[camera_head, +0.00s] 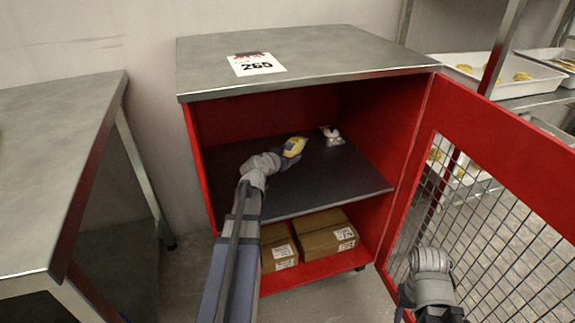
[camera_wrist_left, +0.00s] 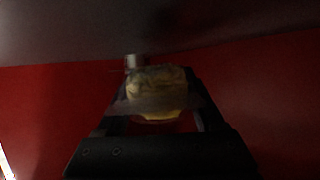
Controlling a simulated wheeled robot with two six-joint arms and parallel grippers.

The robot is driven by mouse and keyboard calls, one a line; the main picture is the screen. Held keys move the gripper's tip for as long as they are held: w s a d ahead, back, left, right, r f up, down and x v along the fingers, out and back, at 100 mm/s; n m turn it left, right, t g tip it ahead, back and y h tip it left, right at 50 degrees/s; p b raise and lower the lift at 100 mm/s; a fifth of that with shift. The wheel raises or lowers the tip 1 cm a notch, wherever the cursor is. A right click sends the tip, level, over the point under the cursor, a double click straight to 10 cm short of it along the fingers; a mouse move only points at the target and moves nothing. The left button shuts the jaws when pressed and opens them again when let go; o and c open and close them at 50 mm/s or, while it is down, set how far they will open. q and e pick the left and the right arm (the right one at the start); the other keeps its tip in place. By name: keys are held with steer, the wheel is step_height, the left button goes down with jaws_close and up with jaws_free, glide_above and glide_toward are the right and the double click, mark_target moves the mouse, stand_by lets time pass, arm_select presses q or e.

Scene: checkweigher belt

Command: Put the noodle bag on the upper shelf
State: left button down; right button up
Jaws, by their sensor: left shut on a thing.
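The noodle bag (camera_head: 295,146) is a yellow pack over the dark upper shelf (camera_head: 345,173) inside the red cabinet. My left gripper (camera_head: 288,158) reaches in through the open front and is shut on the bag. In the left wrist view the yellowish bag (camera_wrist_left: 157,88) sits between the two fingers (camera_wrist_left: 157,112), and the picture is dark. I cannot tell whether the bag touches the shelf. My right arm shows at the lower right, but its fingers are not visible.
A small white and red item (camera_head: 332,136) stands at the back of the upper shelf. Cardboard boxes (camera_head: 326,236) lie on the lower shelf. The mesh door (camera_head: 490,130) stands open at the right. The shelf's front right is clear.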

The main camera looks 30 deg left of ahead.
arm_select(q)
steer(key=shift+f+b, duration=0.4)
steer(key=shift+f, duration=0.5)
arm_select(e)
steer(key=shift+f, duration=0.85)
arm_select(q)
steer(key=shift+f+b, duration=0.25)
steer(key=shift+b, duration=0.05)
steer(key=shift+f, duration=0.15)
arm_select(e)
steer(key=shift+f, duration=0.5)
arm_select(q)
steer(key=shift+s+d+b, duration=0.1)
steer(key=shift+b, duration=0.3)
arm_select(e)
steer(key=shift+f, duration=0.1)
arm_select(q)
jaws_free()
steer(key=shift+s+d+f, duration=0.1)
steer(key=shift+s, duration=0.05)
